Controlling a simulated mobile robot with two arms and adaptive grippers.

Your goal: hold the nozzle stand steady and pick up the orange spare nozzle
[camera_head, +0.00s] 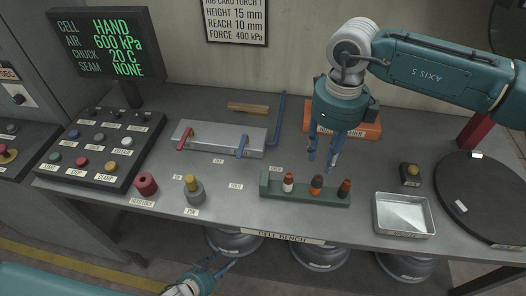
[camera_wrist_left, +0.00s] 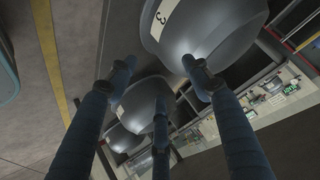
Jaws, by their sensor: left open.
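The green nozzle stand (camera_head: 290,195) sits near the front edge of the bench and holds three nozzles in a row. The orange spare nozzle (camera_head: 316,184) is upright in the middle. A white-banded nozzle (camera_head: 288,183) is on its left and a dark red-and-black one (camera_head: 345,187) on its right. My right gripper (camera_head: 322,163) hangs fingers-down above and behind the stand, its fingers apart and empty. My left gripper (camera_head: 225,265) is low, in front of the bench edge, away from the stand. The left wrist view shows its fingers (camera_wrist_left: 160,80) spread, with nothing between them.
A metal tray (camera_head: 402,215) and a black turntable (camera_head: 482,195) are right of the stand. An orange box (camera_head: 343,127) lies behind my right gripper. A clamp plate (camera_head: 218,138) and grey post (camera_head: 193,190) are left. Grey rounded vessels (camera_head: 318,255) stand below the bench.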

